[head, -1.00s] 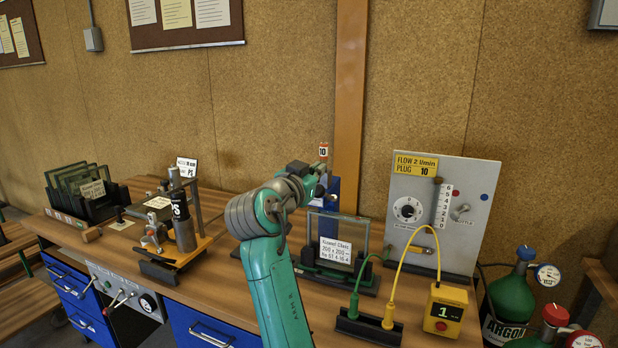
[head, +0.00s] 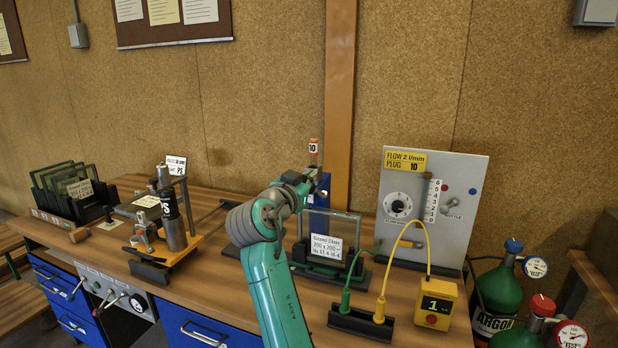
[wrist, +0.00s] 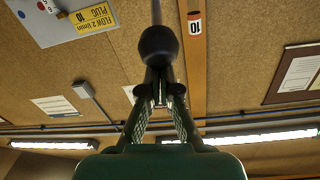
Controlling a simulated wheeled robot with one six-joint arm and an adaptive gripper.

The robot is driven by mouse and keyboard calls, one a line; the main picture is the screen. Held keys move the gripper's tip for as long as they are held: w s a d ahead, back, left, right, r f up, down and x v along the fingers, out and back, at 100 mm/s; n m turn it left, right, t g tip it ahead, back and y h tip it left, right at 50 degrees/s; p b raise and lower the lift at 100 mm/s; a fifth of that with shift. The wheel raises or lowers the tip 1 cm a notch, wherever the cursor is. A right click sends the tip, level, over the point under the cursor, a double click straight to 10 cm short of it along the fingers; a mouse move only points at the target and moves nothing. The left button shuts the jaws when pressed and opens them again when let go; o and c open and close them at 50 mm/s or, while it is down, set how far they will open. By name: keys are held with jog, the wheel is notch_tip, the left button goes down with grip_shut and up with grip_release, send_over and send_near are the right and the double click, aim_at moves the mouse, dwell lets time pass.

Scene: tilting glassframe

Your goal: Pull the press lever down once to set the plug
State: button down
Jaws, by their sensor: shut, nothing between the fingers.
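A dark round knob on a thin rod (wrist: 160,45) fills the middle of the wrist view and looks like the end of the press lever. My gripper (wrist: 161,82) is shut and empty, its fingertips right at the knob. I cannot tell whether they touch it. In the head view my gripper (head: 318,178) is small and partly hidden by my arm, beside the blue press column (head: 319,196). A red and white tag marked 10 (head: 313,146) shows above the column and also in the wrist view (wrist: 195,24). The plug itself cannot be made out.
A framed glass pane (head: 345,228) with a white card stands right of my arm. The grey flow panel (head: 460,190), yellow meter (head: 436,305) and green gas bottle (head: 500,290) are further right. A clamp fixture (head: 165,240) and glass rack (head: 75,205) stand left.

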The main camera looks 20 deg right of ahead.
jog(key=shift+f, duration=0.1)
notch_tip(320, 180, down, 8)
jog(key=s+a+t+h, duration=0.2)
jog(key=t+h, duration=0.1)
jog(key=shift+s+f+t, duration=0.2)
jog(key=shift+s+t, duration=0.1)
jog(key=shift+s, duration=0.05)
jog(key=r, duration=0.2)
jog(key=s+r, duration=0.1)
jog(key=shift+d+r, duration=0.1)
jog(key=shift+r, duration=0.3)
jog(key=v, duration=1)
jog(key=shift+f, duration=0.4)
